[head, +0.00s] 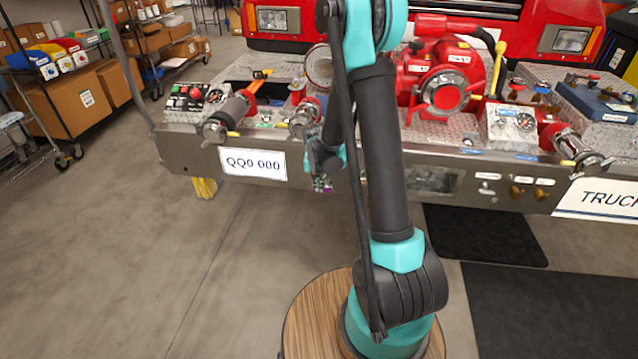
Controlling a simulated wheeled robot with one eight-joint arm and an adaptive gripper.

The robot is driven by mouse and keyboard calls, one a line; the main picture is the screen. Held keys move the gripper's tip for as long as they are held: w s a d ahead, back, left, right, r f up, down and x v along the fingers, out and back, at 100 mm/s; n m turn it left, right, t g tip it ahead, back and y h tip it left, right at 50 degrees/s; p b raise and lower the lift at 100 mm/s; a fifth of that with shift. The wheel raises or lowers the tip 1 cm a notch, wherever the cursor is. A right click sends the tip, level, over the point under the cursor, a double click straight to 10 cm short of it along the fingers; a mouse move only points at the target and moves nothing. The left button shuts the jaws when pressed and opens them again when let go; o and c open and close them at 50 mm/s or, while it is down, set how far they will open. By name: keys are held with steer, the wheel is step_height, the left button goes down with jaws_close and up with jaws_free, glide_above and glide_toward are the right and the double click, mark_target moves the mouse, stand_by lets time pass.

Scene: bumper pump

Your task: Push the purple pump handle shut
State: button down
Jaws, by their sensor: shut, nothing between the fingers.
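My arm reaches up and forward over the truck's metal bumper (400,168). My gripper (322,184) is small and dark. It is shut and points down in front of the bumper's face, right of the QQ0 000 plate. A small purple patch (328,189) shows at the gripper's tips. It is too small to tell whether this is the purple pump handle, or whether the gripper touches it. My arm hides part of the bumper to the right of it. No other purple handle shows clearly.
A red pump (440,80) with a yellow lever (498,65) stands on the bumper deck. Hose fittings (577,148) and a gauge box (512,124) sit to its right. A shelf with boxes (62,98) stands far left. The floor at left is clear; dark mats (550,310) lie at right.

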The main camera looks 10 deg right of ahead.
steer(key=w+d+f, duration=0.1)
steer(key=w+f, duration=0.4)
steer(key=f, duration=0.1)
steer(key=shift+w+d+f, duration=0.2)
steer(key=shift+d+f, duration=0.1)
steer(key=shift+d, duration=0.1)
